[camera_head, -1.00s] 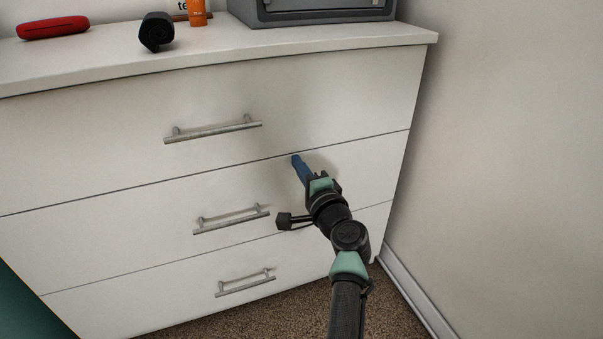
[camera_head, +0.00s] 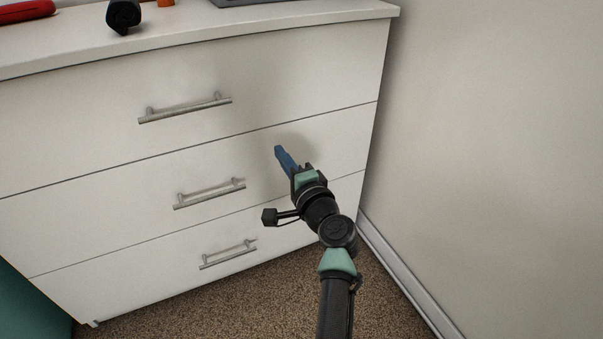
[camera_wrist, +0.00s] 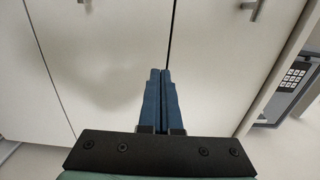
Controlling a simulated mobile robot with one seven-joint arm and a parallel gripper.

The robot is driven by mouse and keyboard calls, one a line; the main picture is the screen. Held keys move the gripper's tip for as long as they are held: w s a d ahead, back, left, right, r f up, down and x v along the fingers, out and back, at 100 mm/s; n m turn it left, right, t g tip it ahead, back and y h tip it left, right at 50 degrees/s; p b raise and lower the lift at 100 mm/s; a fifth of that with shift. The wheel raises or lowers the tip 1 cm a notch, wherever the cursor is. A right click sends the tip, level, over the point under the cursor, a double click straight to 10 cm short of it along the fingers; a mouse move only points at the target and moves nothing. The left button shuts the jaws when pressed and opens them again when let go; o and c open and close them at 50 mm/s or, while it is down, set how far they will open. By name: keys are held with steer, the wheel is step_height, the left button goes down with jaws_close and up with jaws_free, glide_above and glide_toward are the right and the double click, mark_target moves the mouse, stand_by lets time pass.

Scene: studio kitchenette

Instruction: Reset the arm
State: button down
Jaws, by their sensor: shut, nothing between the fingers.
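My gripper (camera_head: 279,151) has blue fingers and is in front of the white chest of drawers (camera_head: 330,75), to the right of the drawer handles. In the wrist view the blue fingers of my gripper (camera_wrist: 160,75) lie together with nothing between them. The drawer fronts fill most of the wrist view behind the fingers. All the drawers look shut. I cannot tell the exact gap between the fingertips and the drawer front.
Metal handles sit on the top drawer (camera_head: 185,108), middle drawer (camera_head: 209,193) and bottom drawer (camera_head: 228,253). A red object (camera_head: 25,12), a black roll (camera_head: 123,15) and an orange object (camera_head: 165,3) stand on top. A wall (camera_head: 490,130) is at the right. Brown carpet (camera_head: 290,295) lies below.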

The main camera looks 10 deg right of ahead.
steer(key=p+v, duration=0.2)
steer(key=v, duration=0.5)
steer(key=shift+p, duration=0.35)
steer(key=s+a+r+n+t+p, duration=0.1)
steer(key=s+a+r+n+p, duration=0.2)
steer(key=r, duration=0.9)
steer(key=a+r+n+t+p, duration=0.15)
steer(key=r+n, duration=0.25)
steer(key=r, duration=0.8)
steer(key=s+a+r+n+t+p, duration=0.1)
steer(key=s+a+r+n+p, duration=0.2)
steer(key=r, duration=0.9)
steer(key=s+r+n+t+h+p, duration=0.2)
steer(key=s+r+n+t+p, duration=0.1)
steer(key=s+r, duration=0.8)
steer(key=s+r+n+t+h+p, duration=0.2)
steer(key=s+r+t+h+p, duration=0.3)
steer(key=r, duration=0.9)
step_height(320, 180, up, 37)
steer(key=g+y+p, duration=0.1)
steer(key=y+p, duration=0.1)
steer(key=p, duration=3.3)
steer(key=shift+s+a, duration=0.15)
steer(key=shift+a, duration=0.2)
steer(key=shift+g, duration=0.25)
